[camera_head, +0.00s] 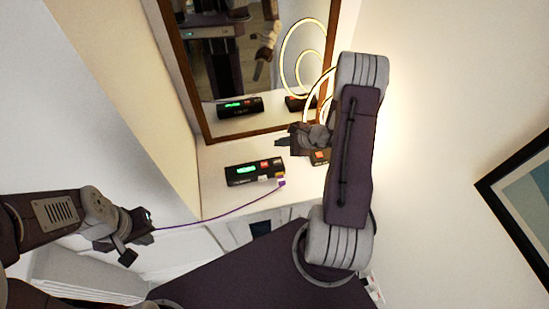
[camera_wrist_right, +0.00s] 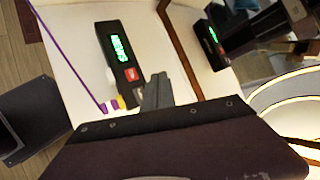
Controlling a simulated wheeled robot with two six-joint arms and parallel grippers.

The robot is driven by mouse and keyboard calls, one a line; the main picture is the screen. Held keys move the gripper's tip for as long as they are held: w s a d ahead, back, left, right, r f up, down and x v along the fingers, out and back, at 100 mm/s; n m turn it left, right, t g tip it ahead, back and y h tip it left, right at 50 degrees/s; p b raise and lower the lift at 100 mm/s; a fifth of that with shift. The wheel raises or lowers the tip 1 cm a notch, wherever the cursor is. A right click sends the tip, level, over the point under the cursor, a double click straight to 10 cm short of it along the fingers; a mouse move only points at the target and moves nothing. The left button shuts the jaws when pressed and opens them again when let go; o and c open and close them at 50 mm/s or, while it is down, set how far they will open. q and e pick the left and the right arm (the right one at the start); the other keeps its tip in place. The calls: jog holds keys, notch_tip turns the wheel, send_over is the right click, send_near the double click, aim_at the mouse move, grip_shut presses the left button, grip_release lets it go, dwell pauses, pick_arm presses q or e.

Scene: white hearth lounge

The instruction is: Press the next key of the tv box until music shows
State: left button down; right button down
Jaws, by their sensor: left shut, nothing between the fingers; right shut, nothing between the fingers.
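The tv box (camera_head: 254,172) is a black oblong box on the white shelf, with a lit green display, a red-orange key and paler keys near one end. The right wrist view also shows the tv box (camera_wrist_right: 119,60); I cannot read its green letters with certainty. My right gripper (camera_head: 281,142) is shut and empty, above the shelf just beyond the key end of the box. In the right wrist view its fingertips (camera_wrist_right: 158,77) show beside the red key, apart from it as far as I can tell. My left gripper (camera_head: 149,220) is shut and empty, low at the left, away from the box.
A purple cable (camera_head: 225,213) runs from a purple plug at the box towards the left gripper. A second dark device (camera_head: 320,157) is partly hidden behind my right arm. A framed mirror (camera_head: 200,110) stands behind the shelf and reflects the box. A glowing ring lamp (camera_head: 303,25) shows there.

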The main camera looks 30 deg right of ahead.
jog(key=b, duration=0.5)
send_over(279, 163)
notch_tip(279, 163, down, 8)
jog(key=shift+w+d+f, duration=0.1)
jog(key=shift+d, duration=0.05)
jog(key=shift+f+b, duration=0.35)
jog(key=shift+b, duration=0.3)
dwell(1.4)
jog(key=shift+f+b, duration=0.35)
jog(key=shift+b, duration=0.35)
